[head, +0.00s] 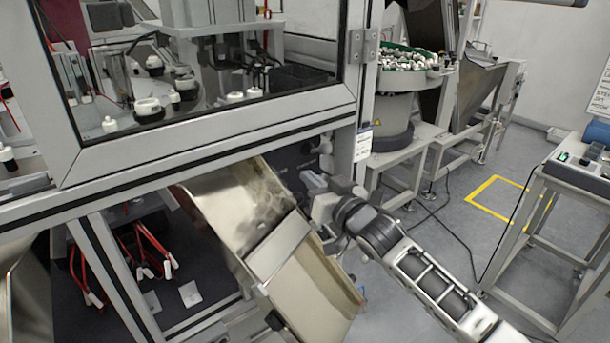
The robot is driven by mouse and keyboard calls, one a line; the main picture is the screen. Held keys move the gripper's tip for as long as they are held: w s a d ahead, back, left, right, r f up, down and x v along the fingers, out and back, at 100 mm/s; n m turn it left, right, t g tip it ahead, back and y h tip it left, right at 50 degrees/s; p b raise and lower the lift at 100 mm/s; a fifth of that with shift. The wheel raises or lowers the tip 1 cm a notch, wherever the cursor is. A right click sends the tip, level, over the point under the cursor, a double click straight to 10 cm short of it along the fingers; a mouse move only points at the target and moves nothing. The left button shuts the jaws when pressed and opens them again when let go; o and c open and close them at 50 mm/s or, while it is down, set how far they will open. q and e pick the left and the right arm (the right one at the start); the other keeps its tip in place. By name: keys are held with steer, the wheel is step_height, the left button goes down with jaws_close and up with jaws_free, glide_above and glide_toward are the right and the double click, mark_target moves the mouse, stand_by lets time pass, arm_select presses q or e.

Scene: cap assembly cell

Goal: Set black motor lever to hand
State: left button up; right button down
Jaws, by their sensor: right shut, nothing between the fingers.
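My right arm comes in from the lower right, and its right gripper (310,182) is in front of the dark panel (286,160) under the machine frame. The gripper is shut and empty. A small dark grey fitting (325,147) sticks out beside the frame's corner post, just above the gripper. I cannot make out the black motor lever for certain. It is either too small to tell or hidden by the gripper and wrist. My left gripper is not in view.
A metal chute (232,205) slopes down left of my right gripper. The glazed machine frame (220,127) is above it. A bowl feeder (396,98) stands behind right. A cart (580,185) stands at the right edge. Floor (455,225) is open between them.

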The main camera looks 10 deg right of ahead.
steer(key=s+d+f+b, duration=0.1)
steer(key=s+d+f, duration=0.1)
steer(key=s, duration=0.5)
steer(key=shift+d+f, duration=0.35)
steer(key=shift+f, duration=0.35)
steer(key=s+a+f+g+h, duration=0.1)
steer(key=s+f+g+h, duration=0.1)
steer(key=s+f, duration=1)
steer(key=s+a+f+g+h, duration=0.1)
steer(key=s+f+g, duration=0.4)
steer(key=s+f, duration=0.7)
steer(key=shift+s+a+h, duration=0.3)
steer(key=shift+s+h, duration=0.1)
steer(key=shift+s, duration=0.25)
